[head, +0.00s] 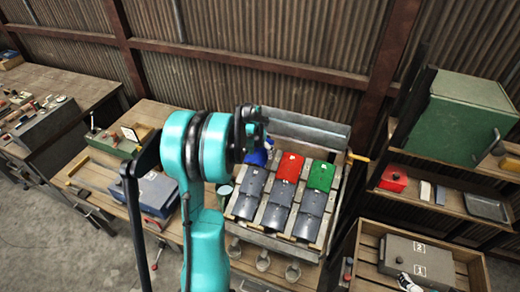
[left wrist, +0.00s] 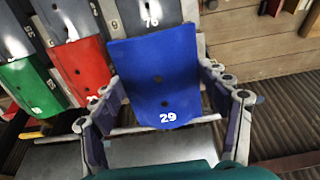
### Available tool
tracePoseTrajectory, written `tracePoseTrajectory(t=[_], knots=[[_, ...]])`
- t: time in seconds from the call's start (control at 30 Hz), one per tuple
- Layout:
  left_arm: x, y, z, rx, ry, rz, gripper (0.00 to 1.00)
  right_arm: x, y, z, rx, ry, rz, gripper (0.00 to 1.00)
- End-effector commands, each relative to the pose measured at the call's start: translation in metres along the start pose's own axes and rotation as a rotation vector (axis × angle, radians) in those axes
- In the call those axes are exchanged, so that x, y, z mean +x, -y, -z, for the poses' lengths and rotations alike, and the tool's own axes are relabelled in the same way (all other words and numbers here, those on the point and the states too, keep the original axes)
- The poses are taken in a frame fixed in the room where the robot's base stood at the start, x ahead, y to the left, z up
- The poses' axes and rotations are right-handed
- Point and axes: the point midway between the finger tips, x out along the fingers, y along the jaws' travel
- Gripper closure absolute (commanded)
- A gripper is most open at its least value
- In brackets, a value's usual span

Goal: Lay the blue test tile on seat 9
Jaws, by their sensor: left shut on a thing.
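The blue test tile (left wrist: 160,75), marked 29, is between the two fingers of my left gripper (left wrist: 158,88) in the left wrist view. My left gripper (head: 253,138) is shut on it. In the head view the blue tile (head: 258,157) shows only partly behind my gripper and arm, at the far end of the rack's left column. The tiled rack (head: 318,133) holds a red tile (head: 290,167), a green tile (head: 320,175) and several grey tiles (head: 250,183). I cannot tell whether the blue tile touches the rack. A small 9 (left wrist: 114,26) shows beside a grey tile.
A green cabinet (head: 465,118) and a shelf with a red box (head: 393,179) stand at the right. A wooden crate with a grey case (head: 416,259) is at the lower right. Several cups (head: 263,260) stand before the rack. A corrugated wall rises behind.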

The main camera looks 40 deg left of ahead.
Motion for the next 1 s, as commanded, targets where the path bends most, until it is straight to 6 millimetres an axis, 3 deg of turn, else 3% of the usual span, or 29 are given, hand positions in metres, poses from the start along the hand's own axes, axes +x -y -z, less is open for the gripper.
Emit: tracePoseTrajectory(t=[0.5, 0.97, 1.0], knots=[[0.052, 0.0, -0.004, 0.0, 0.0, 0.0, 0.61, 0.028, 0.0, -0.019, 0.0, 0.0, 0.0, 0.01], [0.059, 0.0, -0.007, 0.0, 0.0, 0.0, 0.61, 0.033, 0.0, -0.023, 0.0, 0.0, 0.0, 0.01], [0.059, 0.0, -0.007, 0.0, 0.0, 0.0, 0.14, 0.033, 0.0, -0.023, 0.0, 0.0, 0.0, 0.01]])
